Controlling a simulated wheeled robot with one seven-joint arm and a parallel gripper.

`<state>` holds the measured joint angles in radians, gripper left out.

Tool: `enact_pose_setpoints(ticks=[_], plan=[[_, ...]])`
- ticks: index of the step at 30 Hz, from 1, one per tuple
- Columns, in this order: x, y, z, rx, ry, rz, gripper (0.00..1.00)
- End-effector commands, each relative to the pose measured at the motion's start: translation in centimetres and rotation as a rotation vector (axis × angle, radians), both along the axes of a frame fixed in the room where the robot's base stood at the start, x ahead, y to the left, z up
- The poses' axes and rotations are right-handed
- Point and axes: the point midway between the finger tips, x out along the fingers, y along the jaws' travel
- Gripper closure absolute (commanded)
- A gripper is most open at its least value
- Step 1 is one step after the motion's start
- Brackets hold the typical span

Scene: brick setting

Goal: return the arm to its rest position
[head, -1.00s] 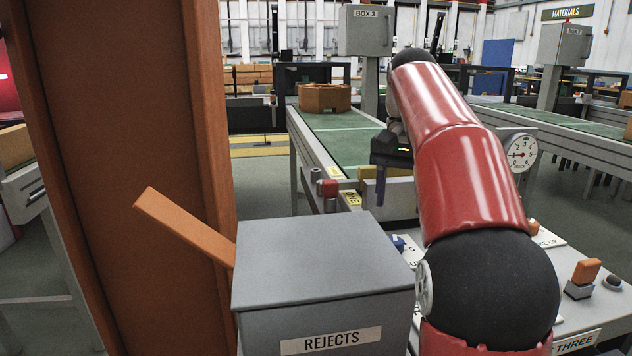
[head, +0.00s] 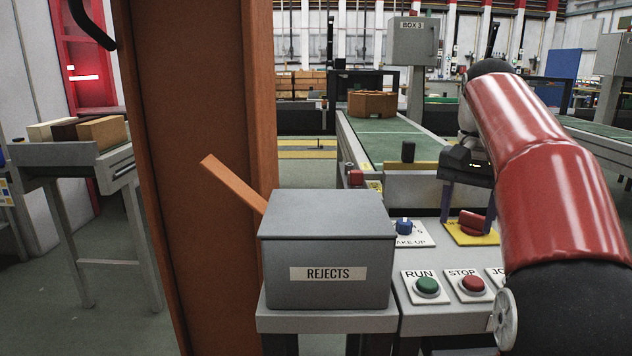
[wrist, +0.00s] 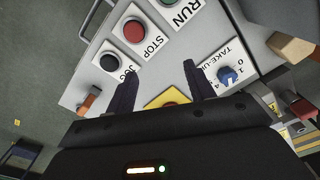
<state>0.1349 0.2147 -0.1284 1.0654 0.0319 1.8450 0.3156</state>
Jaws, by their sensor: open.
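My gripper (head: 466,200) hangs over the control panel, its fingers pointing down. In the wrist view the two dark fingers (wrist: 158,88) are apart with nothing between them. Below and near it is a red knob (head: 474,222) on a yellow plate, which shows partly between the fingers in the wrist view as a yellow patch (wrist: 167,98). My arm is bent, with its red links at the right of the head view. I cannot tell whether a fingertip touches the knob.
The panel holds a blue take-up knob (head: 404,227), a green RUN button (head: 427,286) and a red STOP button (head: 474,284). A grey REJECTS box (head: 326,245) stands left of it, beside a brown post (head: 205,170). A green conveyor (head: 385,140) carries a brown block (head: 372,104) behind.

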Motion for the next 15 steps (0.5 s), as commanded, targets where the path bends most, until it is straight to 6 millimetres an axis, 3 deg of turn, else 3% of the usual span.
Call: enact_pose_setpoints(ticks=[8, 15], plan=[[-1.8, 1.2, -0.6, 0.000, -0.045, 0.054, 0.47], [-4.6, 2.8, -1.9, -0.008, -0.114, 0.133, 0.47]])
